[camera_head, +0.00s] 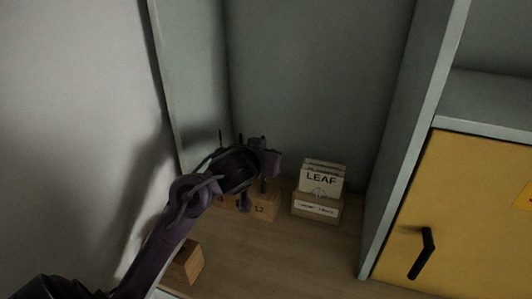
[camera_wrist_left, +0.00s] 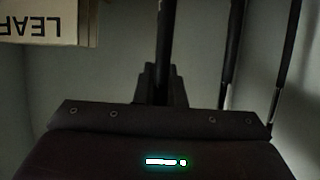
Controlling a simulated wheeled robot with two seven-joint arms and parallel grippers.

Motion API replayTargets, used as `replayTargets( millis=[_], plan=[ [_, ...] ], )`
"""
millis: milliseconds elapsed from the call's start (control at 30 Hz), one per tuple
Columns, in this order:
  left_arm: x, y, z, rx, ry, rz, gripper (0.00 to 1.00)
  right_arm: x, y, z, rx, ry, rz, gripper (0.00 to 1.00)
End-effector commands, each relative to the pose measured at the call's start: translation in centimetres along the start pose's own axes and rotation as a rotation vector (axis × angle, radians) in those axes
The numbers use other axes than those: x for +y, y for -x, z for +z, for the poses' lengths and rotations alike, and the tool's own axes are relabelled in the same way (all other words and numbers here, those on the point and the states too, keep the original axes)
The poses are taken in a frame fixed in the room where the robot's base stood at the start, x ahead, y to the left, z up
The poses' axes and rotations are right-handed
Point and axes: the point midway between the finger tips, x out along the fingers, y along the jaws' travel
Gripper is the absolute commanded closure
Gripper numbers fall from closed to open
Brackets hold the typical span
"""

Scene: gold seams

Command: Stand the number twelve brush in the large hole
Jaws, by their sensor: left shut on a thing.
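A wooden brush block (camera_head: 266,210) marked 12 stands at the back of the shelf, partly hidden by my left arm. My left gripper (camera_head: 268,163) is above this block in the head view. In the left wrist view my left gripper (camera_wrist_left: 161,85) is shut on a dark upright shaft (camera_wrist_left: 164,40), which I take to be the number twelve brush. Its lower end and its position relative to the large hole are hidden or too dark to tell. My right gripper is in neither view.
Two other thin dark shafts (camera_wrist_left: 232,55) stand close by on the right in the left wrist view. A card holder (camera_head: 317,207) with LEAF cards (camera_head: 322,179) stands right of the block. Another wooden block (camera_head: 188,262) sits at front left. Shelf walls enclose the back and sides.

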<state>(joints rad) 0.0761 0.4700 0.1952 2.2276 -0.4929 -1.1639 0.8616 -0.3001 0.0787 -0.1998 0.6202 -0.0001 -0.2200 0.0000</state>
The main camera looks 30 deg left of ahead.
Motion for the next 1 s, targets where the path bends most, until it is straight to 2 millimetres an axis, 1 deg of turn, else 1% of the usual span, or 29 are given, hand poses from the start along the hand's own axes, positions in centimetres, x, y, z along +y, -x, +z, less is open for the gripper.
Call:
replayTargets(
  millis=[233, 267, 433, 667, 767, 867, 1000],
  plan=[
    [0.0, 0.0, 0.1, 0.000, 0.000, 0.000, 1.00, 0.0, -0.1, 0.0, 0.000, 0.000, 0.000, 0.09],
    [0.0, 0.0, 0.1, 0.000, 0.000, 0.000, 0.88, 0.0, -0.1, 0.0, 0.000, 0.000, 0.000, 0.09],
    [0.0, 0.0, 0.1, 0.000, 0.000, 0.000, 0.65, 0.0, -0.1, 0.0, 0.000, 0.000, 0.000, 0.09],
    [0.0, 0.0, 0.1, 0.000, 0.000, 0.000, 0.65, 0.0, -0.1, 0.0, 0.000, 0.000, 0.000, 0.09],
    [0.1, 0.3, 0.1, -0.001, 0.001, 0.002, 0.65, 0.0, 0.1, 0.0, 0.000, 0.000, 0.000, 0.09],
    [0.1, 1.5, 0.0, 0.000, 0.003, 0.003, 0.65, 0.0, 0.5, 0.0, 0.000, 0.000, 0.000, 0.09],
    [0.1, 4.1, -0.1, 0.000, 0.005, 0.003, 0.65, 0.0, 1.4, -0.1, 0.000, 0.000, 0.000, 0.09]
  ],
)
